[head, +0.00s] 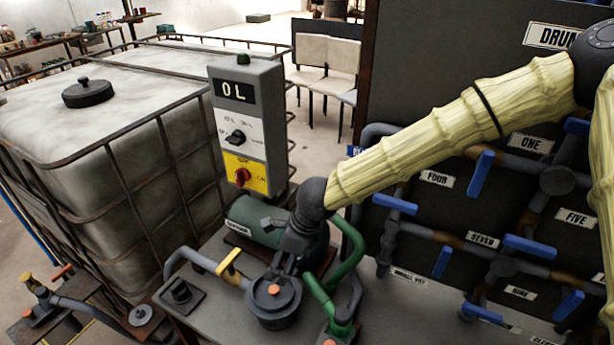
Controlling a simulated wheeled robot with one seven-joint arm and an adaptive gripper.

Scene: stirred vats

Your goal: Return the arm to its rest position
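My arm, in a pale yellow sleeve, reaches in from the right in the head view. It slopes down to a dark wrist in the middle. My gripper (286,266) hangs below the wrist, pointing down, just behind and above a dark round pot with an orange knob (274,290). The fingers are dark against dark parts, so I cannot tell whether they are open or shut, or whether they touch the pot.
A green pump (258,222) and green pipes (322,292) crowd the gripper. A grey control box (250,115) reading "0 L" stands behind. A caged white tank (110,125) is left. A dark panel with blue-handled valves (481,173) lies beneath and beside my arm.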

